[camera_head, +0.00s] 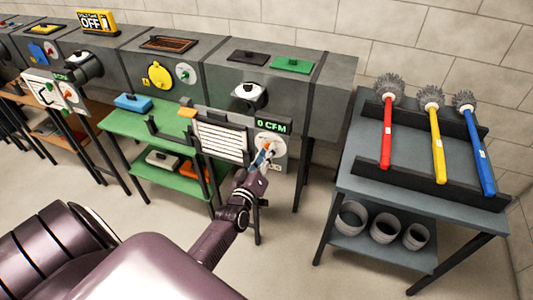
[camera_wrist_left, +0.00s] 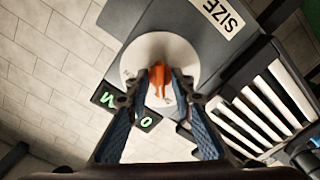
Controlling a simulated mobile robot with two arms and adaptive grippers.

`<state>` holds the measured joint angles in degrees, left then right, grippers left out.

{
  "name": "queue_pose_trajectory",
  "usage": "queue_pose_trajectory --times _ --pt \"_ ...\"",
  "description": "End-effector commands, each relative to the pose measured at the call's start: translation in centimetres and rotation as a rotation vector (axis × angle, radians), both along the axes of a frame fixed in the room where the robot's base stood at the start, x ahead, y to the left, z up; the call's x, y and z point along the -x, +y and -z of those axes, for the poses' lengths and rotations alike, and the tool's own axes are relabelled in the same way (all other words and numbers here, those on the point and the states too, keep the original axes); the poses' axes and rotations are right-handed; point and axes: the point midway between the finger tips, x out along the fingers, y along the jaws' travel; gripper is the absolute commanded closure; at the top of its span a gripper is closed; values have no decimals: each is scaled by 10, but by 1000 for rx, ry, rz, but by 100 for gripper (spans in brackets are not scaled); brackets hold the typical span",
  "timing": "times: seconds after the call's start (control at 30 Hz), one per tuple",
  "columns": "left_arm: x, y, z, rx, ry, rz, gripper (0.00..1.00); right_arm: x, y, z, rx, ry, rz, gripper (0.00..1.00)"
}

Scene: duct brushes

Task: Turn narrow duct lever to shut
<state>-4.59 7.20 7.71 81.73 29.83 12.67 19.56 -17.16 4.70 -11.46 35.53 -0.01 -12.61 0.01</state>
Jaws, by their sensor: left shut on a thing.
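The orange lever (camera_wrist_left: 158,80) stands on a round white dial (camera_wrist_left: 152,48) on the duct's side panel. In the head view the dial (camera_head: 270,142) is just below a green-lit display reading 0 CFM (camera_head: 273,126). My left gripper (camera_head: 264,159) reaches the dial from below. In the left wrist view my left gripper (camera_wrist_left: 164,84) has its two blue fingers at either side of the lever and is shut on it. The fingers cover part of the lever and dial. My right gripper is not in view.
A white slatted grille (camera_head: 221,139) is left of the dial. A green shelf table (camera_head: 130,124) stands under the ducts. At right, a grey table (camera_head: 410,187) holds red, yellow and blue brushes, with several buckets below. The floor between the tables is clear.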

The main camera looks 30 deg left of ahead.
Motion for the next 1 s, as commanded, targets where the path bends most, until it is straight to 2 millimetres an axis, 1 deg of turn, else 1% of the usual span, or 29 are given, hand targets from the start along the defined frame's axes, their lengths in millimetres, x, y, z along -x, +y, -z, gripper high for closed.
queue_pose_trajectory --times 0.3,0.73,0.77,0.8,1.0 --pt "0 0 1 77 -17 0 100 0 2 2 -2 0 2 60" --pt "0 0 1 85 -19 0 100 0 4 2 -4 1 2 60" --pt "0 0 1 85 -19 0 76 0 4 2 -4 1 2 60" --pt "0 0 1 85 -19 0 74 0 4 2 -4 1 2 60" --pt "0 0 0 84 -19 -1 74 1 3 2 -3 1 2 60"
